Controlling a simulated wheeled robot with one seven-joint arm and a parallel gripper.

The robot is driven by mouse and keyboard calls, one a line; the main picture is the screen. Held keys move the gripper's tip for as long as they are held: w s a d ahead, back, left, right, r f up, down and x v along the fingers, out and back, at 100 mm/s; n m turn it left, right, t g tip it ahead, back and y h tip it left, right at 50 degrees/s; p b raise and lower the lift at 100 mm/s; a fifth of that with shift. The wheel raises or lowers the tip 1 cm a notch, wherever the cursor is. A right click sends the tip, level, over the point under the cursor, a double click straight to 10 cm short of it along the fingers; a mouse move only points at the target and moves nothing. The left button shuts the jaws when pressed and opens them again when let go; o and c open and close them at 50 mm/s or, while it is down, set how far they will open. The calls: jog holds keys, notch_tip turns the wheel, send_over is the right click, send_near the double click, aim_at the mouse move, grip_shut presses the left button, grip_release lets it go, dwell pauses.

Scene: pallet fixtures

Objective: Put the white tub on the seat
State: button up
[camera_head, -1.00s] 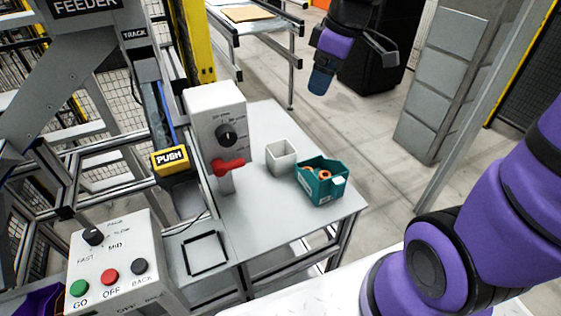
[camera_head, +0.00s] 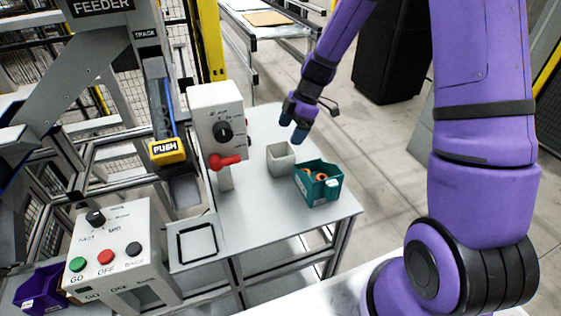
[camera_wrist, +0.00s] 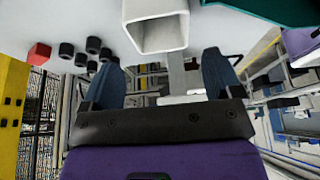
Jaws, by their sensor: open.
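The white tub (camera_head: 281,160) stands upright and open-topped on the grey table, left of a teal bin. My gripper (camera_head: 293,131) is above and just behind the tub in the head view, apart from it, with blue fingertips pointing down. In the wrist view my gripper (camera_wrist: 165,80) has its two fingers spread wide with nothing between them. The tub (camera_wrist: 155,28) shows at the top of that view, beyond the fingertips. A black square outline (camera_head: 197,242) lies on a lower plate at the table's front left; it may be the seat.
The teal bin (camera_head: 320,190) with orange rings stands close right of the tub. A white box with a black knob and red handle (camera_head: 219,120) rises to its left. A yellow PUSH block (camera_head: 167,151) and a button box (camera_head: 110,250) are farther left. The table's front middle is clear.

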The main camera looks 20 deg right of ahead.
aim_at(279, 155)
jog(key=x, duration=0.9)
jog(key=shift+a+f, duration=0.2)
jog(key=shift+f, duration=0.1)
jog(key=c, duration=0.6)
jog(key=shift+c, duration=0.2)
